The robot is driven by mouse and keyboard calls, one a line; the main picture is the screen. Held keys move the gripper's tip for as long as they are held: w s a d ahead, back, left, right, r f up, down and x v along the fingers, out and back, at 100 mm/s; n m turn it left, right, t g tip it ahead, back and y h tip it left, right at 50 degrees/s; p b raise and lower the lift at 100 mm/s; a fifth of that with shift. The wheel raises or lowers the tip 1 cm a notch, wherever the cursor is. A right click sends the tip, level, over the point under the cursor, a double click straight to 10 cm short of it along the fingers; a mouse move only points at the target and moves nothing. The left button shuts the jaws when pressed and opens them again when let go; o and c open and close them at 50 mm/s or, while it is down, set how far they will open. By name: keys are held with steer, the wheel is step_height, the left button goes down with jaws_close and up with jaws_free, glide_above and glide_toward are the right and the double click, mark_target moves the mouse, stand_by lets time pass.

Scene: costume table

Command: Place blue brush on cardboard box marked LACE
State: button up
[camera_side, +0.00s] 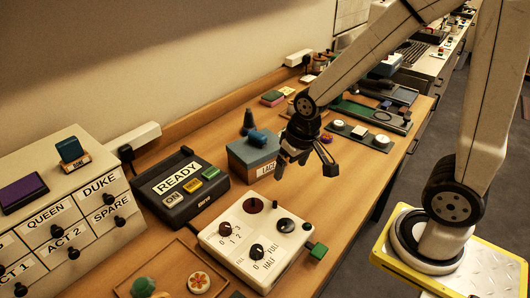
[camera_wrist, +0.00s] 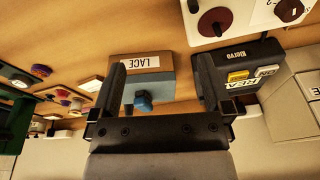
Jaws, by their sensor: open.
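The cardboard box (camera_side: 240,155) stands on the wooden table, with a blue-grey top and a white LACE label on its front. A blue object that looks like the brush (camera_side: 259,138) rests on the box top; it also shows in the wrist view (camera_wrist: 144,98) near the edge away from the label. A darker blue cone shape (camera_side: 248,121) rises behind it; whether they are one piece I cannot tell. My gripper (camera_side: 304,168) is open and empty, just right of the box in the side view. In the wrist view its fingers (camera_wrist: 142,70) frame the box, apart from the blue object.
A black READY console (camera_side: 181,187) stands left of the box. A white panel with knobs (camera_side: 240,240) lies in front. A drawer cabinet (camera_side: 85,215) is at far left. Trays and small items (camera_side: 360,133) lie beyond my gripper. Bare wood lies right of the panel.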

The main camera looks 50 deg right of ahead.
steer(key=shift+s+a+f+n, duration=0.25)
steer(key=shift+s+n, duration=0.25)
steer(key=shift+s, duration=0.25)
steer(key=shift+s+a+f+n, duration=0.1)
steer(key=shift+s+f+n, duration=0.2)
steer(key=shift+s+n, duration=0.35)
steer(key=shift+s, duration=0.1)
